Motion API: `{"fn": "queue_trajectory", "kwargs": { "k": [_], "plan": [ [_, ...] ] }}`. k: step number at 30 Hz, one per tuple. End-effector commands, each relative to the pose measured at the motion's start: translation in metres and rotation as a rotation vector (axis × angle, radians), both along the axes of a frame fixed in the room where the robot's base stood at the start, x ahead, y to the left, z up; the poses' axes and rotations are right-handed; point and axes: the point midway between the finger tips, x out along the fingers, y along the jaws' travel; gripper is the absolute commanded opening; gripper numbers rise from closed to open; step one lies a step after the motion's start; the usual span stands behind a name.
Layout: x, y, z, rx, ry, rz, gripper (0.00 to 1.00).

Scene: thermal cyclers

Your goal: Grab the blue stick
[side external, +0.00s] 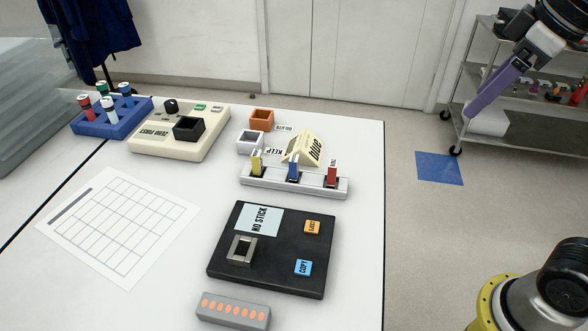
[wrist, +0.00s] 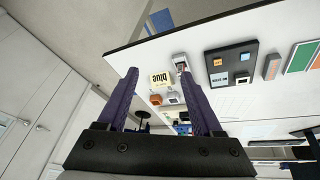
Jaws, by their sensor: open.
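A blue stick (side external: 293,171) stands upright in the middle slot of a pale grey rack (side external: 318,187), between a yellow stick (side external: 256,163) and a red stick (side external: 332,174). A cream tent sign (side external: 304,148) reading "blue" stands just behind the rack. My gripper (side external: 473,112) is raised high at the right, beyond the table edge and well away from the rack. In the wrist view its two purple fingers are spread wide with nothing between them (wrist: 158,73). There the right finger covers part of the rack, and I cannot make out the blue stick.
A black "NO STICK" device (side external: 283,270) with orange and blue buttons sits in front of the rack. Orange (side external: 262,119) and white (side external: 250,141) cups stand behind it. A cream device (side external: 160,145) and a blue rack (side external: 106,128) of capped sticks are at left.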

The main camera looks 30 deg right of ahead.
Motion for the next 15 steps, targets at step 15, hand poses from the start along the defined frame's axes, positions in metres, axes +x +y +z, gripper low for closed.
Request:
{"fn": "queue_trajectory", "kwargs": {
  "k": [15],
  "plan": [
    [0.183, 0.103, 0.007, -0.082, 0.228, 0.356, 0.68]
  ]
}}
